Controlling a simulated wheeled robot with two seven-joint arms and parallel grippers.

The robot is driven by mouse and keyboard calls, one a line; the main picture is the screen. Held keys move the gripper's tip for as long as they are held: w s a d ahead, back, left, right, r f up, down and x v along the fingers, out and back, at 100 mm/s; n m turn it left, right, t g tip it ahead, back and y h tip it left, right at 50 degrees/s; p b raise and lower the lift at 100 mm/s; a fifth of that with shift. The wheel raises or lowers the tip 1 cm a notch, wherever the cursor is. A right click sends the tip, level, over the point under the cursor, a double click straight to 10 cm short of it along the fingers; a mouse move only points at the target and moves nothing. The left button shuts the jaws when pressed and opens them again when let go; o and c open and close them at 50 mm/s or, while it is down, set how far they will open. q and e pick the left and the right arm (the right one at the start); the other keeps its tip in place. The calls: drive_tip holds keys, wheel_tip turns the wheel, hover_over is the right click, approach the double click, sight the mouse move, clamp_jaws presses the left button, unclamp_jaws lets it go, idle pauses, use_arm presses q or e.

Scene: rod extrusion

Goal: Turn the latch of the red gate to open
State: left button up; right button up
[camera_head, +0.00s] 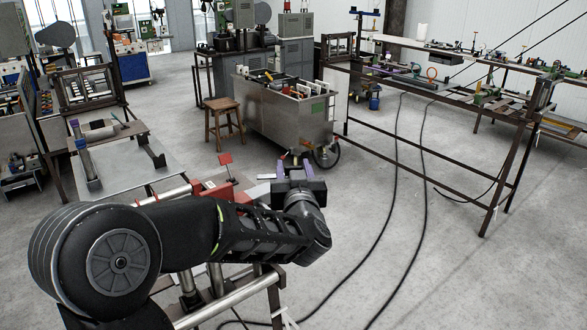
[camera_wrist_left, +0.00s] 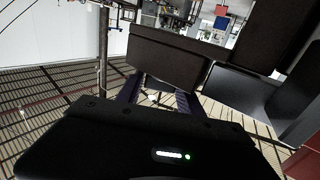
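The red gate (camera_head: 212,190) is in the middle of the head view, on a metal frame, partly hidden behind my left arm. A small red plate (camera_head: 225,159) stands up on a thin rod above it. What looks like the same red plate (camera_wrist_left: 221,10) shows at the top of the left wrist view. I cannot make out which part is the latch. My left gripper (camera_head: 294,162) is to the right of the gate, apart from the red plate. Its purple fingers are spread with a gap between them (camera_wrist_left: 158,98), and I see nothing held. My right gripper is not in view.
A metal cart (camera_head: 285,118) and a wooden stool (camera_head: 223,112) stand behind the gripper. A long dark-framed table (camera_head: 430,92) stands at the right. Black cables (camera_head: 395,190) lie on the open grey floor. A red surface (camera_wrist_left: 304,160) shows at the wrist view's lower right.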

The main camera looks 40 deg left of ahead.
use_arm(q)
clamp_jaws()
idle(0.6)
